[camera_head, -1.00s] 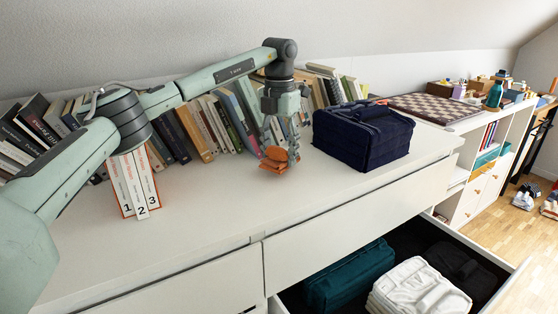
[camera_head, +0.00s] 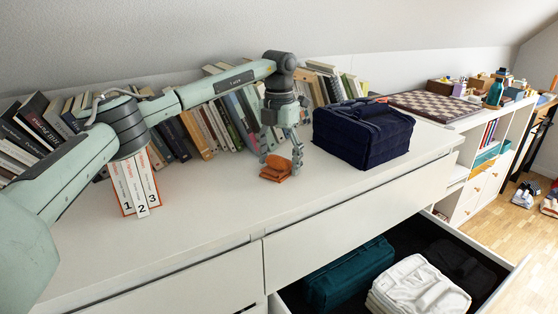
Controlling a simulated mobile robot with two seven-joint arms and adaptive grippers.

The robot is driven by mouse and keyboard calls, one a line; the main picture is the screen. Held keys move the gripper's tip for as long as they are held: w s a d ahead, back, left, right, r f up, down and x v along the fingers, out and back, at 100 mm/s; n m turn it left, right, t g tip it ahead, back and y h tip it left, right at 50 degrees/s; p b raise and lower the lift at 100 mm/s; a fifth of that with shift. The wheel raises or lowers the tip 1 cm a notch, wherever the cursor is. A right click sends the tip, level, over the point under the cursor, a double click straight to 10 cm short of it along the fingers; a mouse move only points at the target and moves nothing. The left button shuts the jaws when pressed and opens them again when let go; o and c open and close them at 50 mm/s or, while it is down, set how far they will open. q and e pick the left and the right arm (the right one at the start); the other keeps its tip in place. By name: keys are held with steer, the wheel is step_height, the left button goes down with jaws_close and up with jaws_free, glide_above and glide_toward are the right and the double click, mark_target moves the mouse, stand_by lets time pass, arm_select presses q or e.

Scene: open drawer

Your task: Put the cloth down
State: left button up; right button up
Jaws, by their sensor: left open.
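The cloth (camera_head: 275,169) is a small orange-brown crumpled piece, resting on the white dresser top (camera_head: 225,215). My left gripper (camera_head: 281,163) points down right over it, with its fingers spread apart, one on each side of the cloth. The gripper is open and the cloth looks loose between the fingers. Whether a finger still touches the cloth cannot be told. My right gripper does not show.
A dark blue folded bundle (camera_head: 362,134) sits right of the gripper. Books (camera_head: 208,128) line the wall behind, and numbered volumes (camera_head: 134,186) stand at left. An open drawer below holds teal (camera_head: 348,272) and white (camera_head: 418,290) folded cloths. The dresser top in front is clear.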

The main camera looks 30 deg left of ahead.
arm_select(q)
step_height(320, 180, up, 12)
steer(key=shift+r, duration=0.2)
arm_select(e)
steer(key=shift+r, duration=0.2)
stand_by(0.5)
